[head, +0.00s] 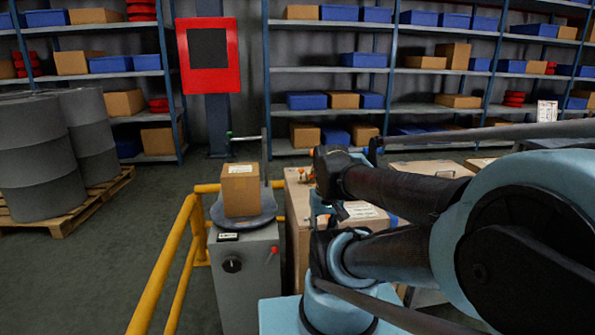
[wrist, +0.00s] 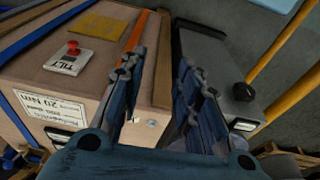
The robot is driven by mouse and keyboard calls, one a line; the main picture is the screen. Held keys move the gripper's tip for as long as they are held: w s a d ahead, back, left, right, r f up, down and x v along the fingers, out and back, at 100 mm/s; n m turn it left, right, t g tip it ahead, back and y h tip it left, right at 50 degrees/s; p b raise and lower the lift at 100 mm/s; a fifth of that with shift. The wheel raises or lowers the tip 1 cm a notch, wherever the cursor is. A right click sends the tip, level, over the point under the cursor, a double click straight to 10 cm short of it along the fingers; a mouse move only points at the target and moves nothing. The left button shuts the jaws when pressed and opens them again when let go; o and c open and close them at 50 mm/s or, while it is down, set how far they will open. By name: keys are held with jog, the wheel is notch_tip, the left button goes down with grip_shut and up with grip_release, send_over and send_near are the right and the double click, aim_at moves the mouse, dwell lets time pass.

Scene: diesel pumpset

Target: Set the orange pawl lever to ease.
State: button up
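I cannot clearly pick out the orange pawl lever. A thin orange bar (wrist: 139,32) lies on top of the wooden crate (wrist: 75,90) in the wrist view, just beyond my left finger, which hides its lower end; I cannot tell whether it is the lever or a strap. Small orange parts (head: 303,177) show at the crate's far left corner in the head view, partly beside my arm. My gripper (wrist: 163,95) is open and empty, its two blue fingers apart above the crate's edge. In the head view my arm mostly hides it.
The crate carries a red-button tilt indicator (wrist: 71,56) and blue straps. A grey cabinet (head: 245,275) with a black knob and a cardboard box (head: 240,190) stands to its left. Yellow rails (head: 168,270) bound the cabinet.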

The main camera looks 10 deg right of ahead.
jog(key=shift+w+d, duration=0.25)
notch_tip(320, 180, up, 17)
jog(key=n+g+h, duration=0.1)
jog(key=n+h, duration=0.1)
jog(key=n, duration=0.4)
send_over(302, 170)
jog(key=a, duration=0.3)
jog(key=x, duration=1.6)
jog(key=shift+s+d+f, duration=0.1)
jog(key=shift+s+f, duration=0.15)
jog(key=shift+s, duration=0.1)
jog(key=shift+c, duration=0.3)
